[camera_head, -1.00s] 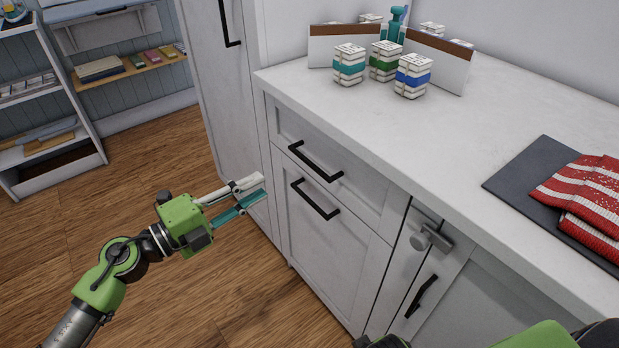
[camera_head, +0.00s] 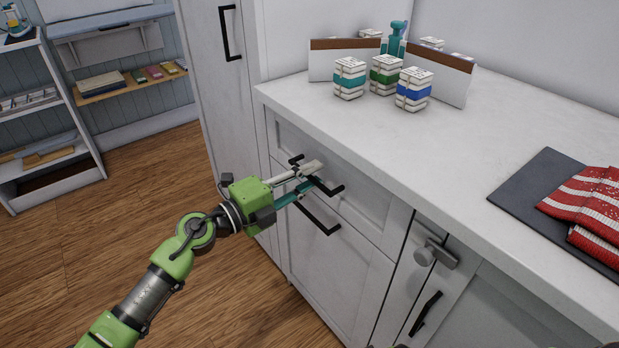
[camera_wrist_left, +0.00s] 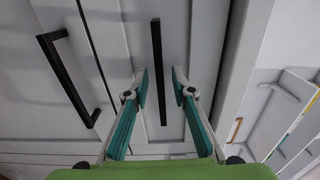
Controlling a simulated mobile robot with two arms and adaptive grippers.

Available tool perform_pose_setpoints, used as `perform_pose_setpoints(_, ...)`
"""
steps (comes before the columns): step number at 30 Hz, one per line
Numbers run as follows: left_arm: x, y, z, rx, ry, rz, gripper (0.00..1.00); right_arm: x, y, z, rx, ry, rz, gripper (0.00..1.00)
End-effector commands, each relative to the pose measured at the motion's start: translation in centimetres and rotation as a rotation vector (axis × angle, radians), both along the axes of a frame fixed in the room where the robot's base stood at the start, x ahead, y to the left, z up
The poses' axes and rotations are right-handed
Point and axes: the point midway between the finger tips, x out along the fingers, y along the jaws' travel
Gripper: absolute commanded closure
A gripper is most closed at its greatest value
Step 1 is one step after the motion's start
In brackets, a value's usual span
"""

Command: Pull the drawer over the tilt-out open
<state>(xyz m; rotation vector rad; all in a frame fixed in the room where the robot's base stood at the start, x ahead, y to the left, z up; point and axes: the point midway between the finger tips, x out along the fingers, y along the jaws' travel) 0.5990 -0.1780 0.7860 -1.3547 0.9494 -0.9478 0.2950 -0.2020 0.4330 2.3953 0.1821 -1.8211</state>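The drawer (camera_head: 362,196) is a white panel under the counter top, and it is shut. Its black bar handle (camera_head: 331,189) shows partly behind my left gripper (camera_head: 314,174). That gripper is open, with one finger above the bar and one below. In the left wrist view the drawer handle (camera_wrist_left: 156,60) runs between the two parted fingertips (camera_wrist_left: 162,82), with gaps beside it. The tilt-out (camera_head: 325,265) below the drawer is shut, and its handle (camera_head: 316,222) is just under my lower finger. My right gripper is out of view.
The white counter (camera_head: 430,140) overhangs the drawer. Boxes (camera_head: 349,78) stand at its back, and a dark mat (camera_head: 525,190) with a red striped cloth (camera_head: 590,205) lies at right. A cabinet door with a latch (camera_head: 437,252) is right of the drawer. The floor is clear.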

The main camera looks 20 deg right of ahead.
Motion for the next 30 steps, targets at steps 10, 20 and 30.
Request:
perform_pose_setpoints(10,0.0,-0.1,0.0,0.0,-0.001,0.0,0.95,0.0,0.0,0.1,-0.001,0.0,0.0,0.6)
perform_pose_setpoints(20,0.0,0.2,0.0,0.001,0.0,0.0,1.0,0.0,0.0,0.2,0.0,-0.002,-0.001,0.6)
perform_pose_setpoints(30,-0.7,5.1,0.0,0.005,0.002,0.002,1.0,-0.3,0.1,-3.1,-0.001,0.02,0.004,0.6)
